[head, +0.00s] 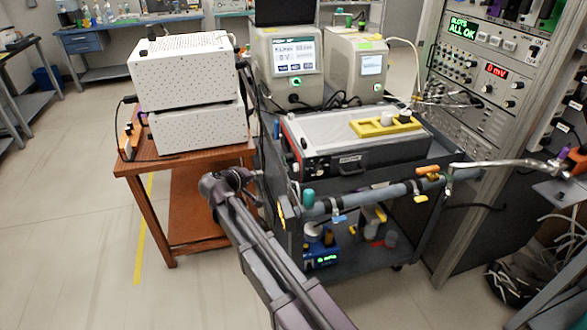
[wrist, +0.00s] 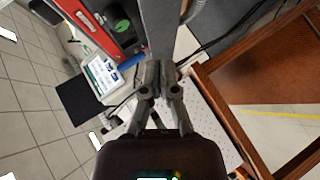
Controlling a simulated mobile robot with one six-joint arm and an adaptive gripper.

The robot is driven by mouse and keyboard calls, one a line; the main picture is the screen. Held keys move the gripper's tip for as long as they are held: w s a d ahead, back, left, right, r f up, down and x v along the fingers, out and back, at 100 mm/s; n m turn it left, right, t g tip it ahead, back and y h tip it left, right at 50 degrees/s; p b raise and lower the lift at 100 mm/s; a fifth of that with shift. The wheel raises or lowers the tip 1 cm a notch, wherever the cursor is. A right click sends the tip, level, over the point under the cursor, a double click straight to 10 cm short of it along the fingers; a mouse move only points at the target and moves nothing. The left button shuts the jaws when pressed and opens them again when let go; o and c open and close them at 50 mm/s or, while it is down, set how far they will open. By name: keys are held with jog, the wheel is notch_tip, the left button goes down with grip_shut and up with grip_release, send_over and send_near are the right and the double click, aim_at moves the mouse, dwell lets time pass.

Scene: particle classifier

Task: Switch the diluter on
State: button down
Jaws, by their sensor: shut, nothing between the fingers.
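No label in these frames lets me read which unit is the diluter. A low silver box with red edges (head: 299,139) lies on the cart's top, with a dark front panel and a handle. The wrist view shows a red panel (wrist: 90,14) beside a round green cap. My gripper (head: 244,178) is shut and empty, in front of the cart's left side and apart from the box. In the wrist view my gripper (wrist: 158,70) has its fingertips together, in line with a grey cart bar (wrist: 160,25); whether they touch it I cannot tell.
Two screened instruments (head: 293,58) (head: 357,68) stand behind the box. Two white perforated boxes (head: 185,70) (head: 200,130) are stacked on a brown table (head: 150,175). A pipe (head: 370,195) with valves runs along the cart's front. A tall rack (head: 450,75) stands right. Floor at left is clear.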

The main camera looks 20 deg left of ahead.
jog(key=shift+w+d, duration=0.75)
jog(key=shift+d, duration=0.45)
jog(key=shift+w+d, duration=0.7)
jog(key=shift+d, duration=0.5)
jog(key=shift+w+d, duration=0.75)
jog(key=shift+d, duration=0.45)
jog(key=shift+w+d, duration=0.3)
jog(key=shift+d, duration=0.3)
jog(key=shift+w+d, duration=0.3)
jog(key=shift+d, duration=0.25)
dwell(0.8)
jog(key=shift+s+a, duration=0.1)
jog(key=shift+a, duration=0.1)
jog(key=shift+s+a, duration=0.55)
jog(key=shift+a, duration=0.35)
jog(key=shift+s+a, duration=0.45)
jog(key=shift+a, duration=0.25)
jog(key=shift+s+a, duration=0.4)
jog(key=shift+a, duration=0.35)
jog(key=shift+s+a, duration=0.45)
jog(key=shift+a, duration=0.25)
